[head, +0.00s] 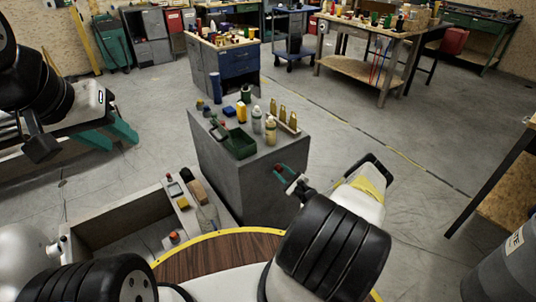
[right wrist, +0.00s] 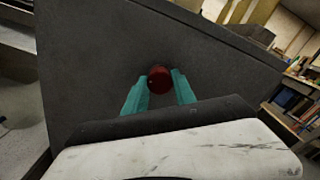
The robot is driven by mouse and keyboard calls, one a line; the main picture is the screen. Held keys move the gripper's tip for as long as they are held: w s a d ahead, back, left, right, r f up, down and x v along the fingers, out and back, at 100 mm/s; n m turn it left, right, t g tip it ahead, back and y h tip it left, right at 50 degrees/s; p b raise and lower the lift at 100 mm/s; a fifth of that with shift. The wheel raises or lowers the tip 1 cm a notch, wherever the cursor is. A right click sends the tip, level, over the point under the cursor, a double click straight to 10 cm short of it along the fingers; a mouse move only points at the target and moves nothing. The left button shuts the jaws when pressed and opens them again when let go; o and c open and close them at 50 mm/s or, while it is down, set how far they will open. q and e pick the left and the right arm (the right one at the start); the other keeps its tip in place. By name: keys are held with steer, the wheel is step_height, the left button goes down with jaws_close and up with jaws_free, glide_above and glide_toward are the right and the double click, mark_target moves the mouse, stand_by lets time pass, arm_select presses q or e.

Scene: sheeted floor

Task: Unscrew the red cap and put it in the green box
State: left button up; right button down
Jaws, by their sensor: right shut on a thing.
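The red cap (right wrist: 160,80) sits between the teal fingertips of my right gripper (right wrist: 159,82) in the right wrist view, seen against a dark grey side face. In the head view my right gripper (head: 281,173) is shut on it, in front of the right side of the grey cabinet and below its top. I cannot tell whether anything is attached behind the cap. The green box (head: 240,151) stands open on the front of the cabinet top, up and left of my right gripper. My left gripper (head: 121,143) is far left, its teal fingers apart and empty.
The grey cabinet (head: 225,179) also carries pale bottles (head: 270,130), a tray of brass-coloured bottles (head: 284,119), a yellow block (head: 241,112) and a blue cylinder (head: 215,87). A low bench (head: 130,222) with small items is at lower left. Floor right of the cabinet is clear.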

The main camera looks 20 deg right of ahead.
steer(key=shift+n, duration=0.4)
steer(key=c, duration=0.9)
jaws_free()
steer(key=shift+c, duration=1)
steer(key=m, duration=0.3)
steer(key=shift+m, duration=0.3)
steer(key=m, duration=1)
steer(key=shift+m, duration=0.4)
steer(key=m, duration=0.5)
